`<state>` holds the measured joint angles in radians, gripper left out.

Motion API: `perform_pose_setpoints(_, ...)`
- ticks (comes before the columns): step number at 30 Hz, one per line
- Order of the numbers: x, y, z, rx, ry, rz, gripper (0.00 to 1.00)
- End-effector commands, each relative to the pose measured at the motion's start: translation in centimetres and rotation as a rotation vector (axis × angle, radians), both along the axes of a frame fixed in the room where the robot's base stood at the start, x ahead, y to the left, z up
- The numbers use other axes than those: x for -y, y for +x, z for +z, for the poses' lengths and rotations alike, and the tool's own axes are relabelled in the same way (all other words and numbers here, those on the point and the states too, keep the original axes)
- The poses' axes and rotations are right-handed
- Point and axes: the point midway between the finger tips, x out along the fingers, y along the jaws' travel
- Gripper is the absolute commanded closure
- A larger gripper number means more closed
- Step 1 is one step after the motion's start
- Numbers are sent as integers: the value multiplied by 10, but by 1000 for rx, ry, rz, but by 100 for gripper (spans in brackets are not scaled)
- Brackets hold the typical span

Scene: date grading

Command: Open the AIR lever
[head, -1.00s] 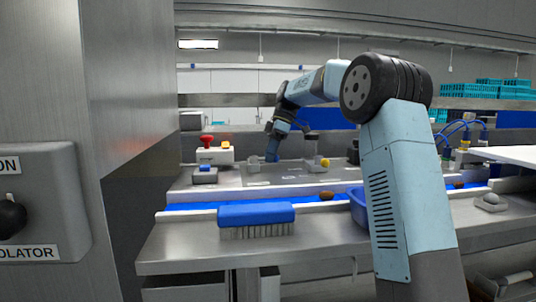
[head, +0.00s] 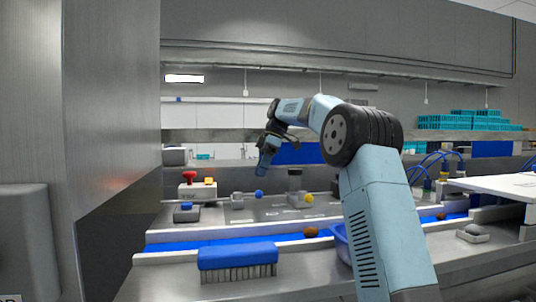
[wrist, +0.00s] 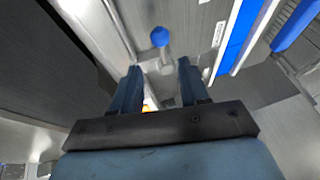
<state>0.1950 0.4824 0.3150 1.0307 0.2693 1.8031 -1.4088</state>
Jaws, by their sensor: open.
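A lever with a round blue knob (head: 259,193) stands on the grey panel of the bench, left of a lever with a yellow knob (head: 309,198). I cannot read the labels, so I cannot tell which one is AIR. My gripper (head: 264,168) hangs above the blue knob, apart from it, pointing down. In the wrist view the blue knob (wrist: 160,37) and its pale handle lie beyond the fingertips, roughly in line with the gap. My gripper (wrist: 157,72) is open, with nothing between its fingers.
A blue belt (head: 215,244) runs in front, carrying a brown date (head: 311,232). A blue brush (head: 237,256) lies nearer. A steel cabinet (head: 108,110) fills the left side.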

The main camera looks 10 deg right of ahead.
Motion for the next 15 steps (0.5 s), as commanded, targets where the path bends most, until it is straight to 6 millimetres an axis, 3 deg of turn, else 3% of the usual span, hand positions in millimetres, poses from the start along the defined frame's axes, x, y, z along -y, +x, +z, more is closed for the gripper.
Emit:
perform_pose_setpoints(6, 14, 7, 31, 2, 0, 0, 55)
perform_pose_setpoints(15, 24, 12, 53, 0, -1, -1, 55)
